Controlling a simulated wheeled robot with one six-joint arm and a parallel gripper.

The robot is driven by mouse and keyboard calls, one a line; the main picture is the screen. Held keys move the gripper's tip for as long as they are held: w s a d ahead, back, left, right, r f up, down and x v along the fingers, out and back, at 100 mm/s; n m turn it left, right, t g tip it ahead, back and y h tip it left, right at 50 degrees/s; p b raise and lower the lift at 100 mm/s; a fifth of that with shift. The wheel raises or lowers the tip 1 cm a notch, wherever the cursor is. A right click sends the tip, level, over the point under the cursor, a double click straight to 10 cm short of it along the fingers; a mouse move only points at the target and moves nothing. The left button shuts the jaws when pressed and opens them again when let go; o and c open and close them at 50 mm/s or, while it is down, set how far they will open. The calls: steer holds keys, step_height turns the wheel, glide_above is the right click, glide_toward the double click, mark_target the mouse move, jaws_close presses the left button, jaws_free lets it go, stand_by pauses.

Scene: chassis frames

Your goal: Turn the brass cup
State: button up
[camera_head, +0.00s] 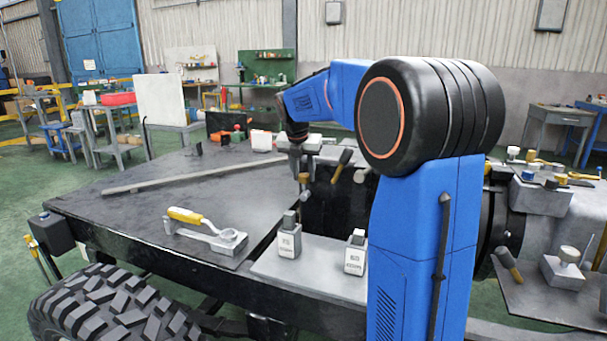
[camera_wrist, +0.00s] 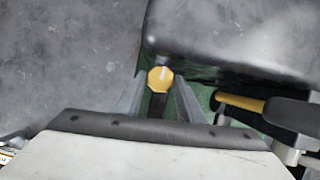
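The brass cup (camera_head: 303,178) shows in the head view as a small brass piece on a dark stem, right below my gripper (camera_head: 299,170). In the wrist view the brass cup (camera_wrist: 160,79) is a rounded yellow top with a pale mark. It lies between the tips of my gripper (camera_wrist: 160,88), one grey finger on each side. The fingers come very close to its edges, but I cannot tell whether they touch it. A dark stem shows between the fingers.
A hammer-like tool with a yellow handle (camera_wrist: 240,102) lies right of the fingers. In the head view, a grey fixture with a yellow-handled tool (camera_head: 186,215) and a long bar (camera_head: 190,173) lie on the dark deck (camera_head: 130,205). Two small grey blocks (camera_head: 289,240) (camera_head: 355,255) stand in front.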

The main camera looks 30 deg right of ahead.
steer(key=c, duration=0.5)
steer(key=m+g, duration=0.1)
steer(key=m, duration=0.2)
steer(key=shift+w+a+h, duration=0.1)
steer(key=shift+w+h, duration=0.1)
steer(key=shift+h, duration=0.2)
steer(key=shift+w+m+g, duration=0.15)
steer(key=shift+m+g, duration=0.75)
steer(key=shift+m, duration=1.3)
steer(key=o, duration=1)
steer(key=shift+a, duration=0.1)
steer(key=shift+o, duration=0.2)
